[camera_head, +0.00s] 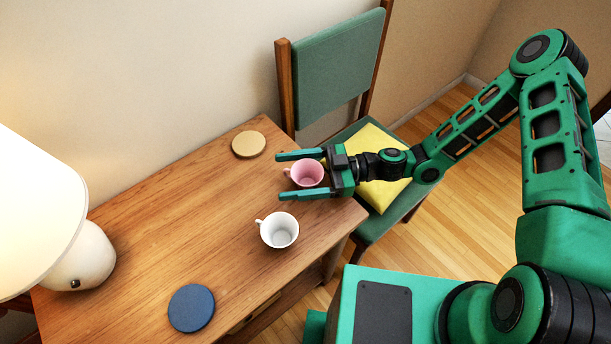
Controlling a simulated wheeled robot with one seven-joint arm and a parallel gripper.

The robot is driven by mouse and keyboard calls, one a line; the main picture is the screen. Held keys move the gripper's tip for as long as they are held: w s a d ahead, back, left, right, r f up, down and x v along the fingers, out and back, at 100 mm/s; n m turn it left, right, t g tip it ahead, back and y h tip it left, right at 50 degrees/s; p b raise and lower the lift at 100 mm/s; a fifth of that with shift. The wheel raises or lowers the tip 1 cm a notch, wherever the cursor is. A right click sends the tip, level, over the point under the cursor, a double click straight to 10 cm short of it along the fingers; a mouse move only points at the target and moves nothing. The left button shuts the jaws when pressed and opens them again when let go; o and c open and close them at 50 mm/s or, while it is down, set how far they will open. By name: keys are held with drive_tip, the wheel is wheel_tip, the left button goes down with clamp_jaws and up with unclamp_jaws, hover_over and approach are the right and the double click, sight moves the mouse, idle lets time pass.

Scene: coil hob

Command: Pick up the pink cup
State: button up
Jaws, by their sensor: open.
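The pink cup (307,174) stands upright on the wooden table near its right end, with its handle toward the left. My gripper (284,176) is open, with one finger on the far side of the cup and one on the near side. The cup sits between the fingers, close to the palm. I cannot tell whether either finger touches it. The palm hides a little of the cup's right side.
A white cup (279,231) stands just in front of the near finger. A tan coaster (248,144) and a blue coaster (191,308) lie on the table (180,220). A lamp (80,258) stands at left. A chair (333,85) with a yellow cushion (378,150) is behind my gripper.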

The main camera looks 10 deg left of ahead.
drive_tip(key=shift+a, duration=0.2)
drive_tip(key=c, duration=1.1)
drive_tip(key=shift+r, duration=0.2)
